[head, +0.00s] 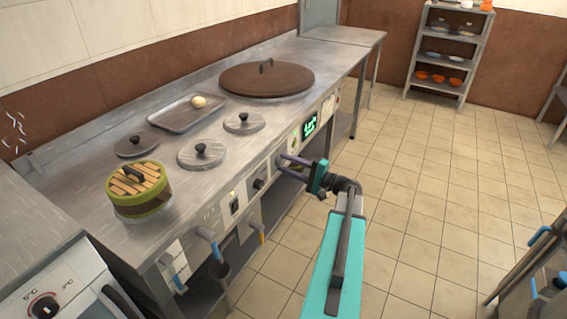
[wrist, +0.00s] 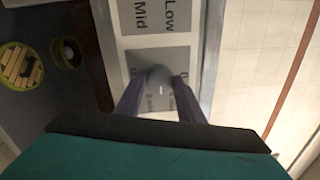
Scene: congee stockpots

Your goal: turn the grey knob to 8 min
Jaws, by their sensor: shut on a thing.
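My gripper (head: 284,163) reaches the front panel of the steel counter, with its teal body to the right of the panel. In the wrist view, the two dark fingers of my gripper (wrist: 158,86) are shut on a small round grey knob (wrist: 160,74), one finger on each side. Behind the knob is a label plate (wrist: 158,45) with grey fields. "Low" and "Mid" can be read on it, and the lettering beside the fingers is partly hidden. I cannot read an "8 min" mark. In the head view the fingers hide the knob.
A green-lit display (head: 310,125) sits on the panel just beyond my gripper. Another dark knob (head: 259,183) is to its left. On the counter are a bamboo steamer (head: 139,190), lidded pots (head: 201,153), a tray (head: 178,118) and a large brown lid (head: 268,80). The tiled floor (head: 420,190) is clear.

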